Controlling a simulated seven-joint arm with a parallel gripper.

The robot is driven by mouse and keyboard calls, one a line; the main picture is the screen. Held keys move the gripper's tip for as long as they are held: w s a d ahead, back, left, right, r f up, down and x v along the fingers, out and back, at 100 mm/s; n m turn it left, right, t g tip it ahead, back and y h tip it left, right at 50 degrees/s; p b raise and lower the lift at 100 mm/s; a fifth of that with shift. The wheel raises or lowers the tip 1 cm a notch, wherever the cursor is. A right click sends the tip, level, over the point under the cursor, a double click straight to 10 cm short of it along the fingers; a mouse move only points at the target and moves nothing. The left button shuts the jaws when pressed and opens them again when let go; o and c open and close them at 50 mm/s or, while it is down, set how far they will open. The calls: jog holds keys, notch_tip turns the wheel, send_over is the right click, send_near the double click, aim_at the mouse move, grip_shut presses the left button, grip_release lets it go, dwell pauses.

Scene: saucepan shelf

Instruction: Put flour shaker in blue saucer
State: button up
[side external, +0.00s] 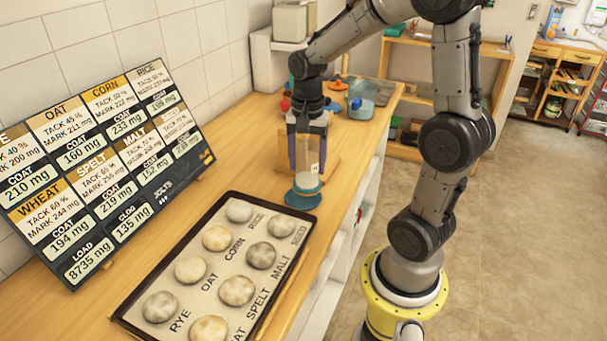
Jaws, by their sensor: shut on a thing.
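My gripper (306,160) points straight down in the side external view and is shut on the flour shaker (307,181). The shaker is upright, with a pale lower part showing below the fingers. Its upper part is partly hidden between them. The blue saucer (303,201) lies on the wooden counter directly below the shaker. The shaker's base overlaps the saucer in the picture; whether it touches the saucer or hovers just above it I cannot tell.
A black-edged tray (173,247) with several labelled round dough pieces lies in front on the counter (215,185). A label board (100,160) leans on the wall at left. A blue-lidded container (361,105) and other items stand behind my gripper. The counter edge is close at right.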

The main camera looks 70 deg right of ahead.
aim_at(304, 175)
jog(key=shift+w+d+f, duration=0.2)
jog(key=shift+w+f, duration=0.2)
jog(key=shift+f, duration=0.1)
jog(key=shift+w+d+f, duration=0.1)
jog(key=shift+w+f, duration=0.1)
jog(key=shift+f, duration=1.5)
jog(key=shift+f, duration=0.15)
jog(key=o, duration=1.5)
jog(key=shift+o, duration=0.2)
